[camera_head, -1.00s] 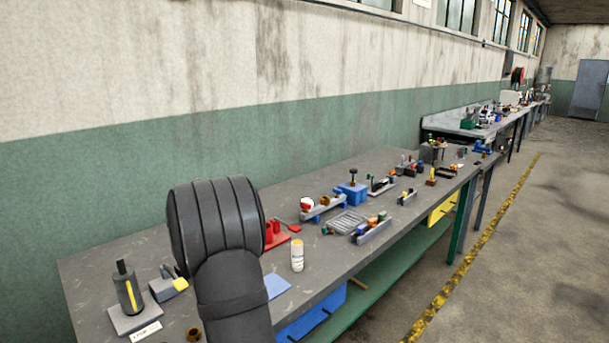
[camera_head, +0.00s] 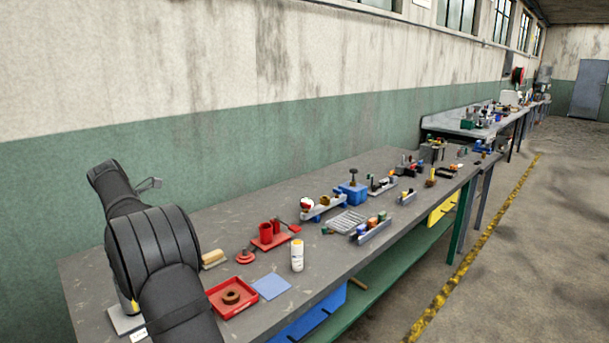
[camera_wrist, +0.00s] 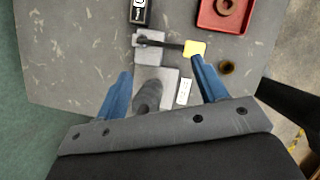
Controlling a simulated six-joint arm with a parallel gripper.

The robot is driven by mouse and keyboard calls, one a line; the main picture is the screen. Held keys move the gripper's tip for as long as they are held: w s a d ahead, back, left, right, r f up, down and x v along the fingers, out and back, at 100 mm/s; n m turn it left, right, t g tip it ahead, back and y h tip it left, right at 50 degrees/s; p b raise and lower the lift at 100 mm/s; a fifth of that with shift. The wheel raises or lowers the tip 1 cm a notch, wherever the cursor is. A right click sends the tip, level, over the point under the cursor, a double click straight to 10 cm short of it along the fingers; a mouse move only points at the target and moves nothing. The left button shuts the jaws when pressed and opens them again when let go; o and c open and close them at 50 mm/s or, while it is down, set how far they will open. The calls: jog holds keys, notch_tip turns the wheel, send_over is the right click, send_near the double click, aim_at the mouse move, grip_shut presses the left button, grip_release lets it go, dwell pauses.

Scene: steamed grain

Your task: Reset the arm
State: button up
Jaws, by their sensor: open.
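My gripper (camera_wrist: 161,72) is open, its two blue fingers spread apart with nothing held between them. In the wrist view it is above the grey workbench (camera_wrist: 70,50). A dark cylinder on a grey plate (camera_wrist: 170,82) lies below and between the fingers. A grey block with a dark rod and yellow end (camera_wrist: 194,48) is just beyond the fingertips. In the head view my dark arm fills the lower left, and the gripper's fingers do not show there.
A red tray (camera_head: 210,300) holds a brown ring (camera_head: 231,297). Bare bench spans the wall side.

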jog(key=s+a+r, duration=0.1)
jog(key=a, duration=0.2)
jog(key=s+a+r, duration=0.1)
jog(key=s+a, duration=0.3)
jog(key=a, duration=0.1)
jog(key=shift+a+r, duration=0.35)
jog(key=shift+r, duration=0.05)
notch_tip(320, 180, down, 4)
jog(key=shift+d+f, duration=0.1)
jog(key=shift+f, duration=0.85)
